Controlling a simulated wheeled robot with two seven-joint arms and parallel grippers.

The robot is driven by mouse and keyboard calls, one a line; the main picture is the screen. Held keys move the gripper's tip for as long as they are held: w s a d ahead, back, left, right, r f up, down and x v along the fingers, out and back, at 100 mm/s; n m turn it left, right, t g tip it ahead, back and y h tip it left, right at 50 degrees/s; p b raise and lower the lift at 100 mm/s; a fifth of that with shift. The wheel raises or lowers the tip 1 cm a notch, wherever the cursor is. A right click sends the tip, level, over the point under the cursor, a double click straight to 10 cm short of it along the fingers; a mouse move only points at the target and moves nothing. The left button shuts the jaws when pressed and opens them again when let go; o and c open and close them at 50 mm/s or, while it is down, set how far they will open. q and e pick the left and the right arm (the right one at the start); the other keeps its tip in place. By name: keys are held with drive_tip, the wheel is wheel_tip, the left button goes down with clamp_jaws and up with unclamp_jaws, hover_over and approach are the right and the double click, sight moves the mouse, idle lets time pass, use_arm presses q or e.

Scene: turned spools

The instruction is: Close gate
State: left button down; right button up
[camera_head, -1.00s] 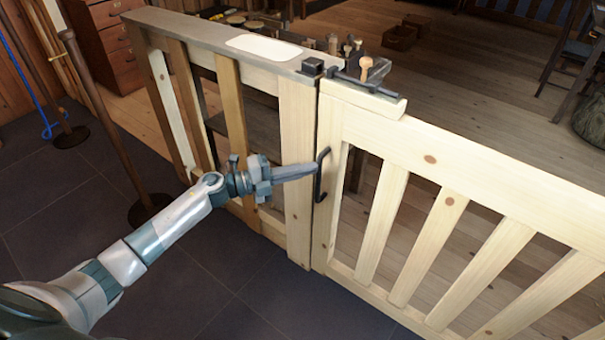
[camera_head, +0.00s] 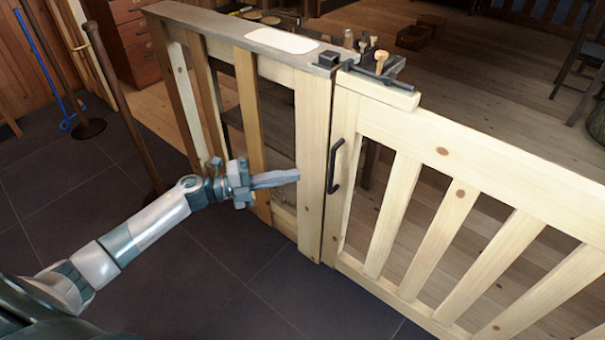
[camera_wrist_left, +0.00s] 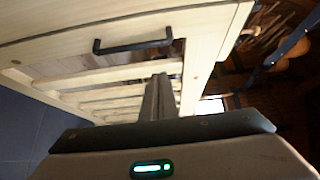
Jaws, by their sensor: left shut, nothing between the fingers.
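The wooden gate (camera_head: 450,155) with slanted slats stands at the right of the head view, its left edge close beside the post (camera_head: 312,150) of the fixed fence panel. Its black handle (camera_head: 336,166) is on the gate's left stile and also shows in the left wrist view (camera_wrist_left: 133,45). A dark bolt latch (camera_head: 378,74) sits on the gate's top, near a dark block (camera_head: 328,59) on the post. My left gripper (camera_head: 296,175) is shut and empty, in front of the post, left of the handle and apart from it. My right gripper is not seen.
A dark stanchion post (camera_head: 120,105) stands left of the fence, near my left arm. Another stanchion base (camera_head: 88,128) and a blue rod (camera_head: 45,70) are farther left. A drawer cabinet (camera_head: 135,40) stands behind. The dark tiled floor (camera_head: 250,285) in front is clear.

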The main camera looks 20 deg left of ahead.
use_arm(q)
drive_tip(key=v, duration=0.3)
drive_tip(key=shift+s+a, duration=0.1)
drive_tip(key=shift+s, duration=0.05)
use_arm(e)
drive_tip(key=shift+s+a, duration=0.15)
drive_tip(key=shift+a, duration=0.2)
